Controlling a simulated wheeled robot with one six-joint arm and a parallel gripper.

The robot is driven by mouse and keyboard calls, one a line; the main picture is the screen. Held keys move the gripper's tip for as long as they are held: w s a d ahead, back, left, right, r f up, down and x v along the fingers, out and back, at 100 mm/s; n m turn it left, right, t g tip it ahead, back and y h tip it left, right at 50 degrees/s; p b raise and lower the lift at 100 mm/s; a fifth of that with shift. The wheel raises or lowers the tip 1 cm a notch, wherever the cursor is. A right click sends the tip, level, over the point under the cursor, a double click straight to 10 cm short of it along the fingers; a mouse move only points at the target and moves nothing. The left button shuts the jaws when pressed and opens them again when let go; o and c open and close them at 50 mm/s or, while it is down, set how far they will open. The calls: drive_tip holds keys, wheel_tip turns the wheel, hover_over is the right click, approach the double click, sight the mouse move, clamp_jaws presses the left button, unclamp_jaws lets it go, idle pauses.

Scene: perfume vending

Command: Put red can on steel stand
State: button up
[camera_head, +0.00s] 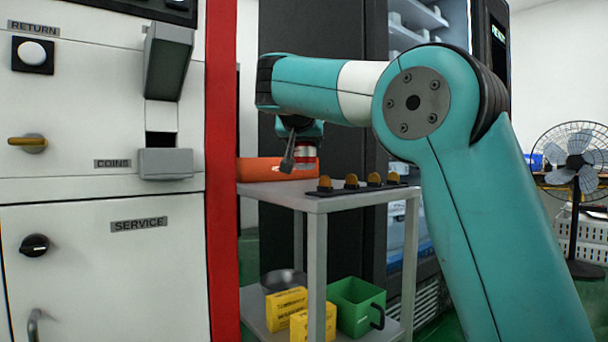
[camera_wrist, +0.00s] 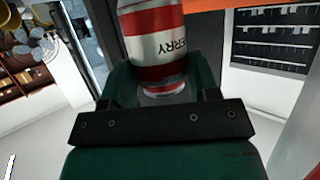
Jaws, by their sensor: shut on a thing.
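The red can (camera_head: 306,153) is red and silver-white. In the wrist view it (camera_wrist: 153,45) fills the space between the fingers, with dark lettering ending in "ERRY". My gripper (camera_wrist: 155,82) is shut on it. In the head view my gripper (camera_head: 304,143) is small and partly hidden by my arm, at the back of the steel stand (camera_head: 345,203). The stand is a grey table with a flat top and a lower shelf. The can is beside or in front of an orange tray (camera_head: 262,170). I cannot tell whether its base touches anything.
A dark strip with several amber-topped pieces (camera_head: 351,181) lies along the stand's top. A green bin (camera_head: 355,305) and yellow boxes (camera_head: 287,305) sit on the lower shelf. A white machine (camera_head: 110,245) with a red edge stands left, a dark cabinet behind, a fan (camera_head: 573,160) right.

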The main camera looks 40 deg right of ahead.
sight(304, 156)
drive_tip(key=shift+f+b, duration=1.45)
drive_tip(key=shift+f, duration=0.7)
